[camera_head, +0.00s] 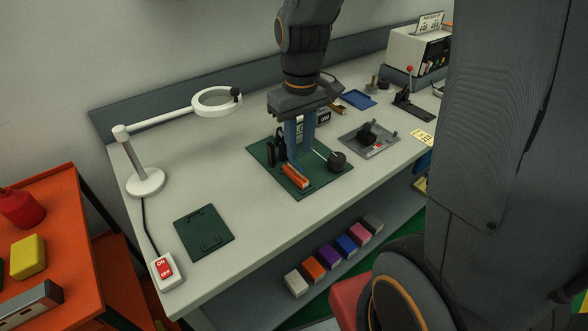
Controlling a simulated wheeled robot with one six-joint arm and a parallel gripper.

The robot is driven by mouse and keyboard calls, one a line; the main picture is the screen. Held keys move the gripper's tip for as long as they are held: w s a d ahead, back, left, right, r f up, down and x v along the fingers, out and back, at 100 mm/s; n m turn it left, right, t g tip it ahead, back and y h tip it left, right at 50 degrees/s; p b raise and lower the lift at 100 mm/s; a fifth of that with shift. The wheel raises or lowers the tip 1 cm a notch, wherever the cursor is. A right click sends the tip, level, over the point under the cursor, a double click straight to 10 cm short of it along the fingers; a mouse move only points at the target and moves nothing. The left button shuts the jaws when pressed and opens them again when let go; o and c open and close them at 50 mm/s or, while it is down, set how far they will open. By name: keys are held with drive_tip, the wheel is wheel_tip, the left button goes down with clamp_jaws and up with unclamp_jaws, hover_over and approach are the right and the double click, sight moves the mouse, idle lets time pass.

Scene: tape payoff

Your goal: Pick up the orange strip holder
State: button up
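The orange strip holder (295,177) is a small orange block lying near the front edge of a dark green mat (324,187) on the white workbench. My gripper (300,151) points down over the mat, behind the holder in the picture. Its two blue fingers are apart, with a gap between them, and nothing shows held in it. I cannot tell how high the fingertips are above the mat.
Dark upright parts (275,147) and a round dark piece with a rod (337,160) stand beside the fingers. A grey tray (351,139) lies to the right. A magnifier lamp (146,182) stands left. The bench's left front is mostly clear around a second green mat (203,231).

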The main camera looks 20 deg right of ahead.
sight(296, 164)
drive_tip(key=shift+w+r, duration=0.1)
drive_tip(key=shift+w, duration=0.55)
drive_tip(key=shift+w+f+n, duration=0.15)
drive_tip(key=shift+f+n, duration=0.05)
drive_tip(key=shift+n, duration=0.1)
drive_tip(key=shift+a+f+p, duration=0.1)
drive_tip(key=shift+f+p, duration=1.15)
drive_tip(key=shift+f, duration=2.35)
clamp_jaws()
